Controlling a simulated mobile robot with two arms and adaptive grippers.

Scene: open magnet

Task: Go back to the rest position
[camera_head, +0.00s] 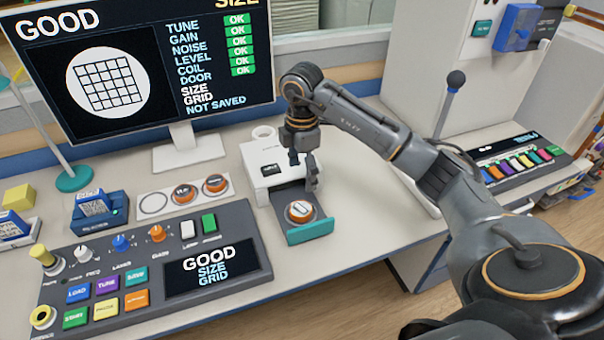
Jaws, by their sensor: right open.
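My right arm reaches in from the right. Its gripper (303,178) points down with its fingers apart and empty, above the open drawer (312,232) of a small white machine (265,165). An orange-rimmed round sample (300,211) with a light top lies in the drawer, just below the fingers; they look apart from it. My left gripper is not in view.
A monitor (140,70) reading GOOD and NOT SAVED stands behind a control panel (150,270) with knobs and coloured buttons. A strip (153,203) holds two more round samples.

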